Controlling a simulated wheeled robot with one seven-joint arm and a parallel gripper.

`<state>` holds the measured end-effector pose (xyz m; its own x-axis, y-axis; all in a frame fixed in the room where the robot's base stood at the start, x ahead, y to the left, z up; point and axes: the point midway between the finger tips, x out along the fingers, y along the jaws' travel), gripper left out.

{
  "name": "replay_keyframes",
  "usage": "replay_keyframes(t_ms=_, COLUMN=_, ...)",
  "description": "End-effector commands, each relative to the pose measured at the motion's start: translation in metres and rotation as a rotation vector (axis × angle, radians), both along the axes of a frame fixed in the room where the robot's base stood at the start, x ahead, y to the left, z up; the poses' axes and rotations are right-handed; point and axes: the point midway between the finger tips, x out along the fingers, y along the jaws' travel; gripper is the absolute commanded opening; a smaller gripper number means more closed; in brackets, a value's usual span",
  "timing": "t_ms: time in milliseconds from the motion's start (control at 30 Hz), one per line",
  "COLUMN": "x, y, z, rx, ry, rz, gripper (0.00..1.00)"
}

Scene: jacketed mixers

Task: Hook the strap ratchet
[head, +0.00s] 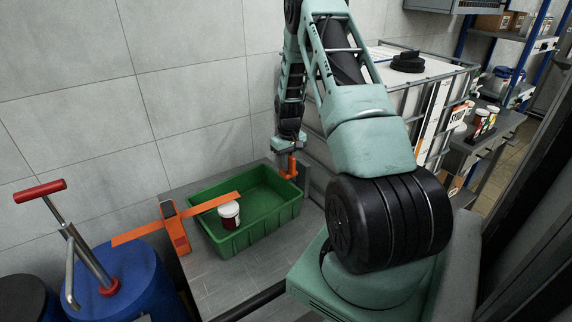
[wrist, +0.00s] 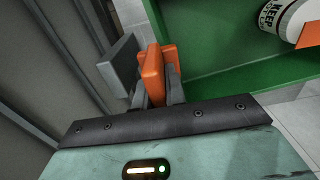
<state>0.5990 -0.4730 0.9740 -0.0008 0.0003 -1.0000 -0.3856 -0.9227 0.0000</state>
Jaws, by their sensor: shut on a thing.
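My gripper (head: 293,158) is at the far right corner of the green crate. It is shut on an upright orange piece (wrist: 153,72), which shows between the grey fingers in the wrist view. I cannot tell whether this piece is the ratchet or its hook. In the head view an orange upright body with a grey face (head: 174,227) stands at the crate's left side. An orange strap (head: 216,202) runs from it over the crate, and another length (head: 138,232) runs left. The strap's right end shows no visible link to the held piece.
The green crate (head: 262,239) stands on a grey platform (head: 216,287) and holds a white and dark red tub (head: 229,216). A blue drum (head: 119,283) with a red-handled pump (head: 84,250) stands left. A caged white tank (head: 405,85) stands behind my arm; a tiled wall is at the back.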

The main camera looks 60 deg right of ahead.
Motion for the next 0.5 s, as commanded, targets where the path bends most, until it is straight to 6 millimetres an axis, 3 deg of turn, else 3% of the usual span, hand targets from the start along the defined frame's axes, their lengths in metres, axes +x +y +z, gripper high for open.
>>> replay_keyframes(t_ms=100, x=-0.0001, y=-0.0006, z=0.0006, rx=-0.001, ry=0.000, rz=-0.001, gripper=0.00)
replay_keyframes(t_ms=133, x=-0.0001, y=-0.0006, z=0.0007, rx=-0.001, ry=0.000, rz=-0.001, gripper=0.15)
replay_keyframes(t_ms=167, x=0.0000, y=-0.0005, z=0.0007, rx=-0.001, ry=0.000, rz=-0.001, gripper=0.22)
replay_keyframes(t_ms=500, x=0.0005, y=0.0000, z=0.0024, rx=-0.001, ry=-0.001, rz=-0.001, gripper=0.22)
